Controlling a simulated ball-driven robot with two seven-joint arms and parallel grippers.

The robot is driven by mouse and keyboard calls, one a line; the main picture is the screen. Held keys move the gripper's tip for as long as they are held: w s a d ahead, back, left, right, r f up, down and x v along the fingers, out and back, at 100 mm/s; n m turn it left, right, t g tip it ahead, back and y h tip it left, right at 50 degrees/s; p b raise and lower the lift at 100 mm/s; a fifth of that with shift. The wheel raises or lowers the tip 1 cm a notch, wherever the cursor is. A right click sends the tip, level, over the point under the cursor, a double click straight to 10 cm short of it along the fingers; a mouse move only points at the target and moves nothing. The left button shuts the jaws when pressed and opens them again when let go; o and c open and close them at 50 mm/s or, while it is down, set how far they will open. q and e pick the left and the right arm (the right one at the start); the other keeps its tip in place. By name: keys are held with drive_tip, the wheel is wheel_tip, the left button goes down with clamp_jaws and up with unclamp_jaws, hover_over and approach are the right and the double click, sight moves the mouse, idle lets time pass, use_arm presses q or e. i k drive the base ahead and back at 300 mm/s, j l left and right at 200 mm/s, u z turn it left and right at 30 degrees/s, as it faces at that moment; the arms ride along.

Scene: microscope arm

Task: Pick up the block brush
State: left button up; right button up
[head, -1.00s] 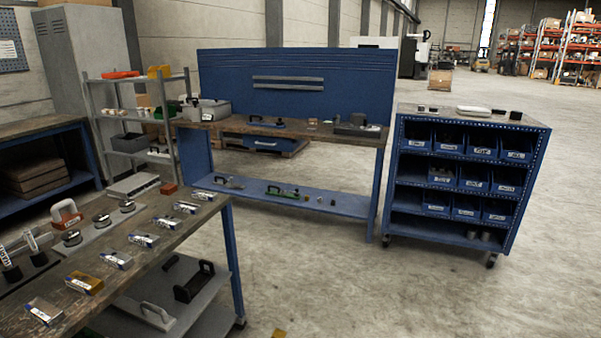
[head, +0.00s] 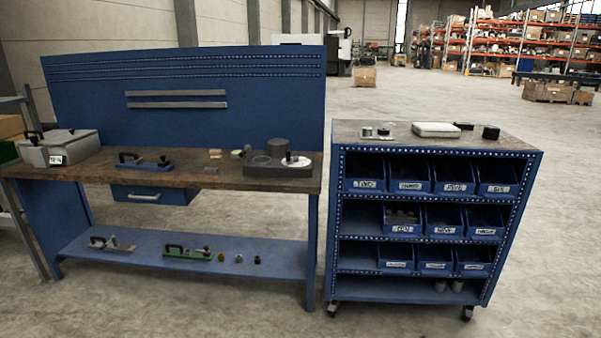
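I cannot tell for certain which thing is the block brush; several small items are candidates. On the blue workbench (head: 200,181) lies a blue-based tool with a black handle (head: 145,162). On its lower shelf lie a grey plate with a handle (head: 112,244) and a green-based tool with a black handle (head: 187,253). On the blue cart's top stand a dark block (head: 490,132) and a flatter dark piece (head: 463,126). Neither of my grippers is in view.
The blue cart (head: 438,151) holds several labelled blue bins and has a white case (head: 436,129) on top. A grey box (head: 60,147) sits at the bench's left end. Open concrete floor (head: 555,240) lies to the right and in front.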

sight(217, 153)
drive_tip(key=i+l+u, duration=0.1)
drive_tip(key=i+u, duration=0.2)
drive_tip(key=i, duration=0.25)
drive_tip(key=i+l+u, duration=0.35)
drive_tip(key=i, duration=0.25)
drive_tip(key=i+l+u, duration=0.3)
drive_tip(key=i, duration=0.2)
drive_tip(key=i+j, duration=0.1)
